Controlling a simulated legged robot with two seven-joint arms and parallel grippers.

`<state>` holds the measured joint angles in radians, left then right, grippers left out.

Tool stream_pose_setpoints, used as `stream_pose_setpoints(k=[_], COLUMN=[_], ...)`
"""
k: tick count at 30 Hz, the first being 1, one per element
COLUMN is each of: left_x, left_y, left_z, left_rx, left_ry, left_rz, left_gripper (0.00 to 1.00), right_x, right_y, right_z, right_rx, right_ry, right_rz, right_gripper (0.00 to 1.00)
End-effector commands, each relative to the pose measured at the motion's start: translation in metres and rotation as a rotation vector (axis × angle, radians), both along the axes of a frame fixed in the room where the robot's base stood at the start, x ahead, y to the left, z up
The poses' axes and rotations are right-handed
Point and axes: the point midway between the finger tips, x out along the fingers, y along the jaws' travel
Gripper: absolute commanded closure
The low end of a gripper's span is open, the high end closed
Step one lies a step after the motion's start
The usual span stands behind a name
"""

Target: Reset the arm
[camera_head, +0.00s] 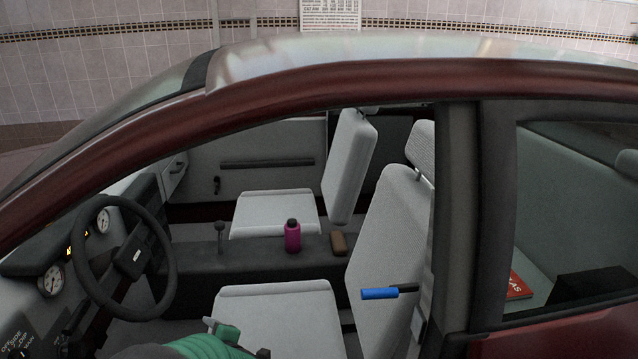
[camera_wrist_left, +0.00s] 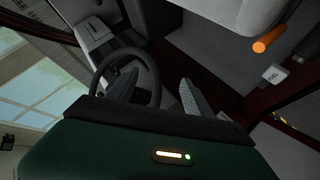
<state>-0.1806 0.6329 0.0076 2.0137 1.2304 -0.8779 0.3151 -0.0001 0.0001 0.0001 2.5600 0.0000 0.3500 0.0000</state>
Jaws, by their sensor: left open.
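My left arm, with a green sleeve-like link, enters at the bottom of the head view. My left gripper (camera_head: 236,338) is low in front of the pale driver's seat cushion, with its fingers partly cut off by the green link. In the left wrist view the gripper's two grey fingers (camera_wrist_left: 158,95) stand apart with nothing between them. The dark steering wheel (camera_wrist_left: 128,62) shows beyond the fingers; it also shows at the left of the head view (camera_head: 163,235). My right gripper does not show.
The car's door frame and pillar (camera_head: 458,200) bound the opening. A blue-handled lever (camera_head: 380,293) is by the driver's seatback. A magenta bottle (camera_head: 292,237) and brown block (camera_head: 339,243) stand on the console. An orange cylinder (camera_wrist_left: 267,41) shows in the wrist view.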

Motion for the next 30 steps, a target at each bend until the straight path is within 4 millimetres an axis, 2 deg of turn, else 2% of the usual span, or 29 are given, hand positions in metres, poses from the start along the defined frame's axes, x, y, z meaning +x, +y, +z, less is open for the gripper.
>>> stream_pose_setpoints(k=[4,7,8,9,12,16,20,21,26,30], left_x=[-0.003,-0.03,-0.044,-0.067,-0.126,-0.194,-0.254,-0.255,-0.253,-0.253], left_y=[-0.037,-0.067,-0.076,-0.085,-0.096,-0.091,-0.075,-0.075,-0.076,-0.076], left_z=[0.007,0.005,0.003,-0.002,-0.013,-0.024,-0.03,-0.006,0.045,0.096], left_rx=[-0.012,0.008,0.02,0.039,0.092,0.155,0.209,0.213,0.21,0.209], left_ry=[0.136,0.284,0.34,0.422,0.618,0.836,1.033,1.04,1.037,1.034], left_rz=[-0.326,-0.594,-0.68,-0.792,-1.024,-1.224,-1.364,-1.37,-1.367,-1.366], left_gripper=[0.4,0.4,0.4,0.4,0.4,0.4,0.4,0.4,0.4,0.4], right_x=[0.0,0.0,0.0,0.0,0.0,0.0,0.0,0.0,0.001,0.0], right_y=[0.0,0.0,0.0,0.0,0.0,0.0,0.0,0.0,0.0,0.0], right_z=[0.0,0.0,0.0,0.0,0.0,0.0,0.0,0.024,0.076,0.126], right_rx=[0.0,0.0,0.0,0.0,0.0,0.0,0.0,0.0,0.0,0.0], right_ry=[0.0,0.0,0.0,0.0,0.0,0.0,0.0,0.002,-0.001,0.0], right_rz=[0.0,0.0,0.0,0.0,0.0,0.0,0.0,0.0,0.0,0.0], right_gripper=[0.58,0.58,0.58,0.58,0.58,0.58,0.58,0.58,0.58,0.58])
